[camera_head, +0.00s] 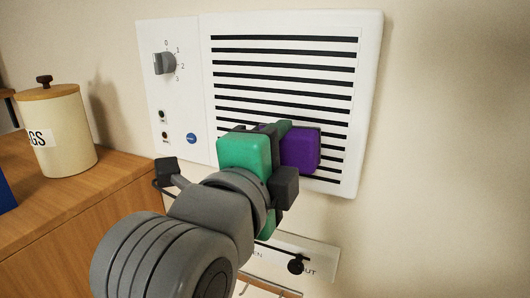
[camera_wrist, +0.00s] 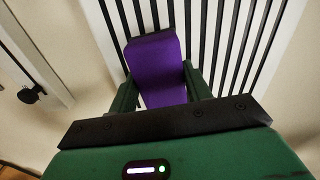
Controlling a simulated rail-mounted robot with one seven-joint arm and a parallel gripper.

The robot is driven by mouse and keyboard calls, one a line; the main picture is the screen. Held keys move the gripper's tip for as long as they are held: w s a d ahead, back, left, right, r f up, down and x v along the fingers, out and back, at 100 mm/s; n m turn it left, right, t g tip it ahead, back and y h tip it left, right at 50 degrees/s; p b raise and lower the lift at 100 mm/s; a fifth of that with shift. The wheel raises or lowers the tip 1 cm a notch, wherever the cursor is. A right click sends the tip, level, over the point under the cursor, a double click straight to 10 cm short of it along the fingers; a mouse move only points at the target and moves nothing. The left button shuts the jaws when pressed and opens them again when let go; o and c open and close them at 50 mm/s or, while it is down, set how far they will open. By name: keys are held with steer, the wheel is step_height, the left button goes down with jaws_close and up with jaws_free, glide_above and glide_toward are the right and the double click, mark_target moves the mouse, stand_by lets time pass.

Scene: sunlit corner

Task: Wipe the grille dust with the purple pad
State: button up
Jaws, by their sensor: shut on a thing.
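The purple pad (camera_head: 301,149) is between the fingers of my gripper (camera_head: 282,143), which is shut on it. In the wrist view the purple pad (camera_wrist: 156,68) stands between the two green fingers of my gripper (camera_wrist: 162,88). The white panel with the slotted grille (camera_head: 285,75) is on the wall, and the pad is in front of its lower part. I cannot tell whether the pad touches the slats. The grille (camera_wrist: 225,40) also fills the top of the wrist view. No dust can be made out on the visible slats. My gripper and the pad hide part of the lower slats.
A dial (camera_head: 164,63) is on the panel's left part, with a blue round mark (camera_head: 191,138) below. A cream canister (camera_head: 56,130) stands on the wooden counter (camera_head: 90,195) at left. A lower white plate with a black knob (camera_head: 296,265) is below the grille.

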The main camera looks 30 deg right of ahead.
steer(key=shift+s+d, duration=0.4)
steer(key=shift+s, duration=0.15)
steer(key=shift+s+d, duration=0.1)
steer(key=shift+s+d+b, duration=0.45)
steer(key=shift+s+d, duration=0.75)
steer(key=shift+s, duration=0.2)
steer(key=shift+w+a+f, duration=0.1)
steer(key=shift+w+a, duration=0.55)
steer(key=shift+w, duration=0.25)
steer(key=shift+w+a, duration=0.65)
steer(key=shift+w, duration=0.2)
steer(key=shift+c, duration=0.3)
steer(key=shift+w+a, duration=1.25)
steer(key=shift+w, duration=0.15)
steer(key=shift+s, duration=0.1)
steer(key=shift+b+v, duration=0.95)
steer(key=shift+v, duration=2.05)
